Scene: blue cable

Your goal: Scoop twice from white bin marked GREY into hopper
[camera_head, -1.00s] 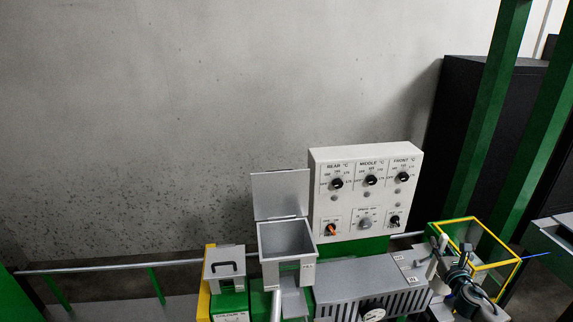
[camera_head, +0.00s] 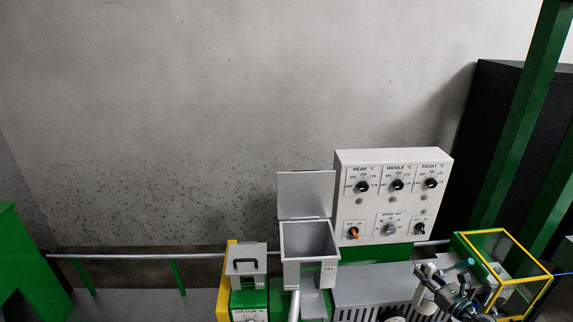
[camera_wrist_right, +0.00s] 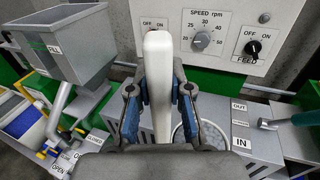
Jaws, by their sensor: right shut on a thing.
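The hopper (camera_head: 308,262) is a grey open-topped box marked FILL, with its lid (camera_head: 306,194) raised behind it. It also shows at upper left in the right wrist view (camera_wrist_right: 62,50). My right gripper (camera_head: 450,282) is at lower right in the head view, right of the hopper. In the right wrist view its fingers (camera_wrist_right: 158,95) are shut on a white scoop handle (camera_wrist_right: 159,75). A round shape with pale contents shows behind the right finger; I cannot tell whether it is the scoop's bowl. The white bin marked GREY and my left gripper are not in view.
A white control panel (camera_head: 390,200) stands behind the machine, right of the hopper. A closed grey box (camera_head: 247,258) is left of the hopper. A yellow-edged guard (camera_head: 505,262) is at right. Blue material (camera_wrist_right: 22,122) shows at left in the wrist view.

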